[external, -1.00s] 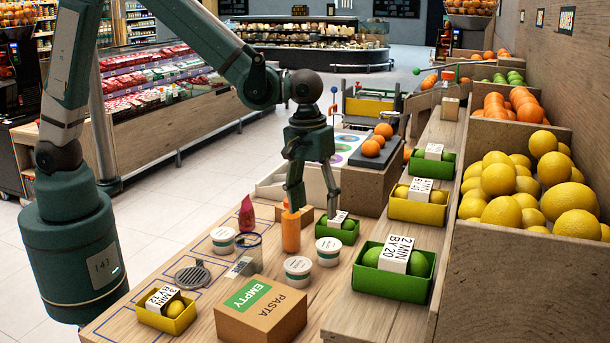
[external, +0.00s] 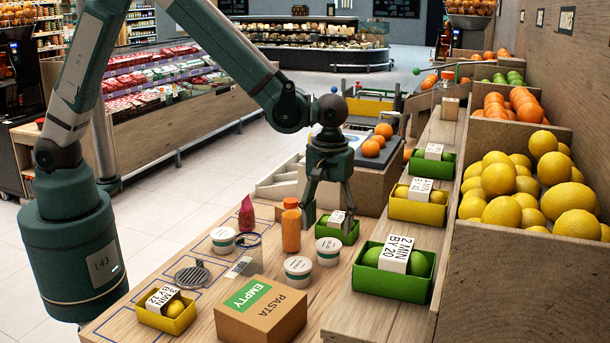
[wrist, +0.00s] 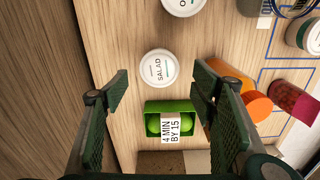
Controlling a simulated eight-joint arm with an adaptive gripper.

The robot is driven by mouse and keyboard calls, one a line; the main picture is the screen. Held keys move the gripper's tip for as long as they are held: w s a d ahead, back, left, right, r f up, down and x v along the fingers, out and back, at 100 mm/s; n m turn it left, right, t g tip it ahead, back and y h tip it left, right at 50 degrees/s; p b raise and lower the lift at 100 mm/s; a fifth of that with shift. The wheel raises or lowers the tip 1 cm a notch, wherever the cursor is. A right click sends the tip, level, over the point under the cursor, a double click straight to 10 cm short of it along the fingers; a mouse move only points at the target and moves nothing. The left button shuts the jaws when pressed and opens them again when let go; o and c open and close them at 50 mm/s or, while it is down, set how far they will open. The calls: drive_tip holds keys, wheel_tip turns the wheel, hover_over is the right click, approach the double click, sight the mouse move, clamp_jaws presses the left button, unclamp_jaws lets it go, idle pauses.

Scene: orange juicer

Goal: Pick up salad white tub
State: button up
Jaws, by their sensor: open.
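The salad white tub (wrist: 159,67) has a white lid marked SALAD and stands upright on the wooden counter. In the external view it is the white tub (external: 328,251) just in front of the small green basket (external: 337,229). My gripper (external: 330,224) is open and empty, pointing down with its fingers at the two sides of that basket. In the wrist view, the tub lies between and beyond my fingertips (wrist: 163,85), nothing touching it. The basket (wrist: 170,122), with green fruit and a paper label, lies closer to my palm.
An orange bottle (external: 291,228) stands close to the left of my gripper. A second white tub (external: 298,268) stands front-left of the salad tub. A raised wooden ledge (external: 378,312) runs along the right.

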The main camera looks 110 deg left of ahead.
sight(328, 244)
drive_tip(key=shift+f, duration=1.25)
drive_tip(key=shift+f, duration=2.6)
drive_tip(key=c, duration=0.9)
